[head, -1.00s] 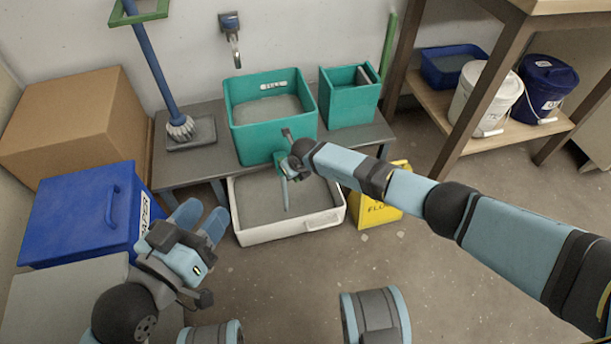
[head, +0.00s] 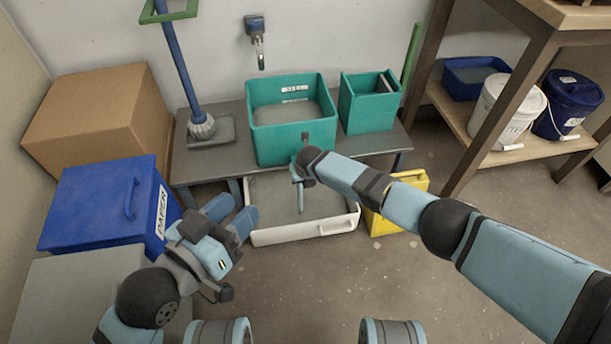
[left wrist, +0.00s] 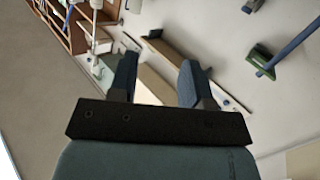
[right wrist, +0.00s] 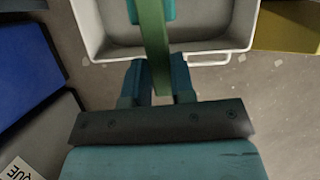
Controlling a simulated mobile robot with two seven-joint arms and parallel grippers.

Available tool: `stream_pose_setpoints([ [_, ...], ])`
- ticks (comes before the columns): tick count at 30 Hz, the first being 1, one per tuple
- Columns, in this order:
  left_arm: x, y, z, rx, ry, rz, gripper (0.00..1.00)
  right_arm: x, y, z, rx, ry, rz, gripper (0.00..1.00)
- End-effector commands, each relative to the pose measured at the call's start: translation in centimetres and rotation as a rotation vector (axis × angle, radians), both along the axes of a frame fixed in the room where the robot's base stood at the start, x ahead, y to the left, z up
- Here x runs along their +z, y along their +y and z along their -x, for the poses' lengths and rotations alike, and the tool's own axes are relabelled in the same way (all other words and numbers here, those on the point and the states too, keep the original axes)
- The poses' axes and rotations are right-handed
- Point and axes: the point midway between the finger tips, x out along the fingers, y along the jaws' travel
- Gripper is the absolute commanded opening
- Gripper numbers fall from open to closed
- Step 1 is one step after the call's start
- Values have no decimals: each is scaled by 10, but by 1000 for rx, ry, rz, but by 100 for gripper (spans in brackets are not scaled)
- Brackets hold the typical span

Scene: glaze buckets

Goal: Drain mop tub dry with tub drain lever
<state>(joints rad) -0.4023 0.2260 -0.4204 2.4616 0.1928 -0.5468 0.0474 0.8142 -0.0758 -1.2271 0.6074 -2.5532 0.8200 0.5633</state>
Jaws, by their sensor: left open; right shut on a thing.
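The teal mop tub (head: 286,147) stands on a low grey bench and has grey liquid inside. My right gripper (head: 298,176) is at the tub's front, low down. It is shut on a green bar, the tub drain lever (right wrist: 152,45), which runs between its fingers in the right wrist view (right wrist: 163,92). My arm hides where the lever meets the tub. A thin bluish strip hangs below this gripper over the white basin (head: 335,228); I cannot tell what it is. My left gripper (head: 243,212) is open and empty, left of the basin; its fingers also show in the left wrist view (left wrist: 158,80).
A smaller teal bin (head: 367,108) and a mop (head: 190,90) stand on the bench. A blue box (head: 100,205) and a cardboard box (head: 95,115) are at left. A yellow floor sign (head: 395,215) is right of the basin. Open floor lies in front.

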Motion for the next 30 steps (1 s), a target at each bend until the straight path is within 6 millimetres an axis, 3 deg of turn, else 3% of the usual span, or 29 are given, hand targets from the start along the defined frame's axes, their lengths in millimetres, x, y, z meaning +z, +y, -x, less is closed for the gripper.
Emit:
stream_pose_setpoints([
  [2, 0, 0, 0, 0, 0, 0, 45, 0, 0, 0, 0, 0, 0, 0],
  [3, 0, 0, 0, 0, 0, 0, 45, 0, 0, 0, 0, -1, 0, 30],
  [6, 0, 0, 0, 0, 0, 0, 45, 0, 0, 0, 0, -1, 0, 49],
  [17, 7, 1, -1, 3, -5, 2, 45, 7, -1, 1, 1, -1, 0, 49],
  [30, 88, 6, 3, 80, -211, 135, 45, 91, -11, 34, 2, -2, -1, 49],
])
